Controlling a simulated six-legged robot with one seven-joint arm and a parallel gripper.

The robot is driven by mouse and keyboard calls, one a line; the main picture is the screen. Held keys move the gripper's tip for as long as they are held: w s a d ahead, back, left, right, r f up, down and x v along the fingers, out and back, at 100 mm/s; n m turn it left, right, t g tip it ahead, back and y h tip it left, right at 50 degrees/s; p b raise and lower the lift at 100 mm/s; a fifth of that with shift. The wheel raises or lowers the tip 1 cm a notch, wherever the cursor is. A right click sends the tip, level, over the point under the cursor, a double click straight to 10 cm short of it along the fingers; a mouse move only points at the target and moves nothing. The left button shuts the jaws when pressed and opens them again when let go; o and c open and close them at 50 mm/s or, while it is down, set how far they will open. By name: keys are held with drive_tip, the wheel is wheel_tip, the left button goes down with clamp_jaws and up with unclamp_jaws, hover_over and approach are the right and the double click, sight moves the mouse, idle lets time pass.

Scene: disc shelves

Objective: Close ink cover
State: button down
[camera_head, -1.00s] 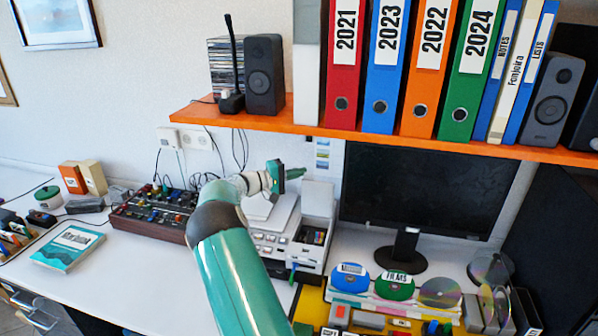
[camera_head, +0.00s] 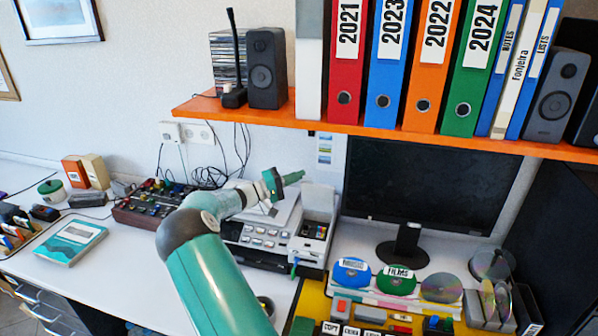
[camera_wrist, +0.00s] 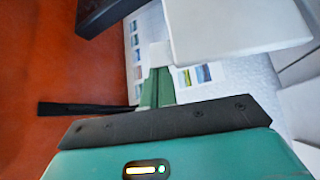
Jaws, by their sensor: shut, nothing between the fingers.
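The white printer (camera_head: 262,237) stands on the desk left of the monitor. Its ink bay (camera_head: 314,231) with small coloured cartridges is exposed on the right. The white ink cover (camera_head: 318,202) stands raised behind the bay. A white panel, apparently this cover (camera_wrist: 238,28), shows close by in the wrist view. My gripper (camera_head: 299,176) is shut and empty, pointing right near the cover's upper left edge. Its closed green fingers (camera_wrist: 157,88) also show in the wrist view, beside the panel; I cannot tell if they touch it.
The orange shelf (camera_head: 400,138) with binders and speakers hangs above my gripper; its underside (camera_wrist: 50,70) fills the wrist view's left. The monitor (camera_head: 430,195) stands to the right. A mixer (camera_head: 150,207) is left of the printer. Discs stand at front right.

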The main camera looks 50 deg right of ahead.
drive_tip(key=shift+s+a+f+m+g+h, duration=0.15)
drive_tip(key=shift+s+a+f+m+g, duration=0.5)
drive_tip(key=shift+a+f+m, duration=0.65)
drive_tip(key=shift+s+a+f+m+g+h, duration=0.2)
drive_tip(key=shift+s+a+f+m+g, duration=0.65)
drive_tip(key=shift+a, duration=0.75)
drive_tip(key=shift+s+a+f+m+g+h, duration=0.15)
drive_tip(key=shift+s+a+f+m+g, duration=0.35)
drive_tip(key=shift+a+f+m, duration=0.8)
drive_tip(key=shift+w+a, duration=0.1)
drive_tip(key=shift+a, duration=0.05)
drive_tip(key=shift+w+a+f+n, duration=0.1)
drive_tip(key=shift+n, duration=0.15)
